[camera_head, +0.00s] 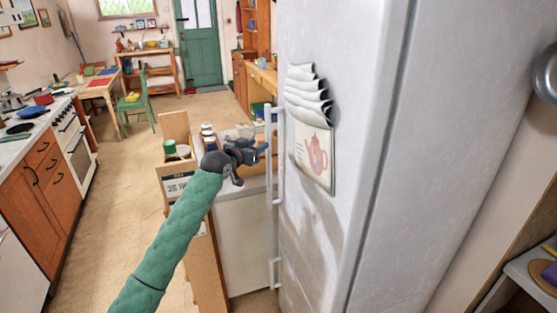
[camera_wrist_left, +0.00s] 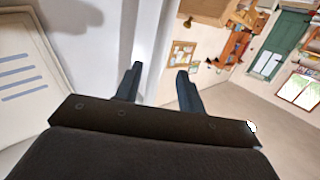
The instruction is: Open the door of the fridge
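The white fridge (camera_head: 450,150) fills the right side of the head view. Its door (camera_head: 335,60) looks shut, with papers and a teapot picture on its face. A long upright white handle (camera_head: 275,185) runs along the door's left edge, and a second handle (camera_head: 273,272) sits lower. My left gripper (camera_head: 260,150) is at the upper handle, on its left. In the left wrist view its two fingers (camera_wrist_left: 160,72) are apart, with a pale upright strip, likely the handle (camera_wrist_left: 148,40), at or between them. Contact cannot be told. My right gripper is not in view.
A low white counter (camera_head: 245,235) and a wooden shelf unit (camera_head: 200,250) stand left of the fridge, below my left arm. Stove and cabinets (camera_head: 45,165) line the left wall. The floor (camera_head: 125,200) between is clear. A green door (camera_head: 198,45) is at the back.

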